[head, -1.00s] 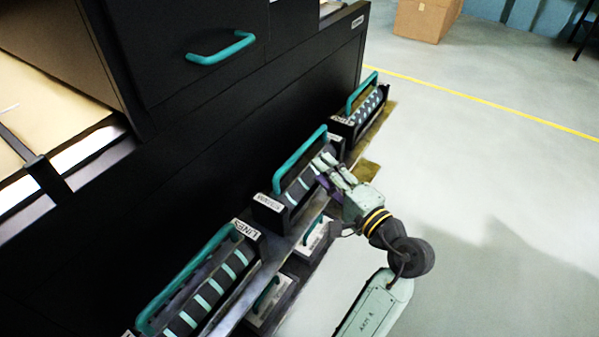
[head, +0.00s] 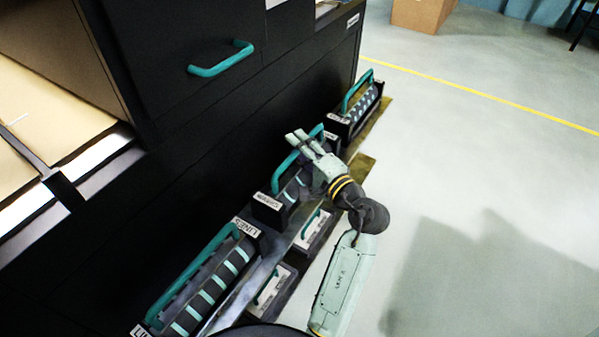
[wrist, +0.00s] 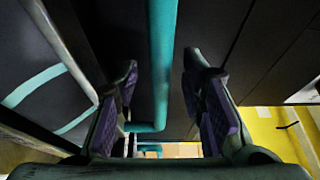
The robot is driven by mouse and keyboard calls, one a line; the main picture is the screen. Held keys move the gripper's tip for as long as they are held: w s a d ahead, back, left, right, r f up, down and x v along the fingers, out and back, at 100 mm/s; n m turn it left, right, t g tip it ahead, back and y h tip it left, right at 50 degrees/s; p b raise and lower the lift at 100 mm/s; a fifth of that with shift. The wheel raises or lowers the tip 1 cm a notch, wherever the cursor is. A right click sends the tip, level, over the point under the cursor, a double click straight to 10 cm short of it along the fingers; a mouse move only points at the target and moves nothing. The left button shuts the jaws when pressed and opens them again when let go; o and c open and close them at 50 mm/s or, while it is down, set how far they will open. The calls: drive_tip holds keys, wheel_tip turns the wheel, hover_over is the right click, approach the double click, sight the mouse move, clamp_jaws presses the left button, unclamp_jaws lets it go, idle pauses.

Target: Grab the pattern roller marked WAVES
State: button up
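The middle pattern roller (head: 291,191) sits in a black holder on the low shelf. Its end label (head: 268,201) is too blurred to read surely as WAVES. A teal bar handle (head: 281,171) stands above its dark, pale-striped drum. My gripper (head: 297,137) is at the upper part of this handle and hides some of it and of the drum. In the wrist view the teal handle (wrist: 163,50) runs between my two purple-padded fingers, with a gap on each side. My gripper is open and has no hold on it.
A roller marked LINES (head: 200,290) lies in front, and another roller (head: 357,110) lies farther back. Small labelled boxes with teal handles (head: 313,232) sit below. The black cabinet (head: 180,150) rises close on the left. The floor at right is clear.

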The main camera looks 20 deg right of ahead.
clamp_jaws()
idle(0.8)
drive_tip(key=shift+r, duration=0.2)
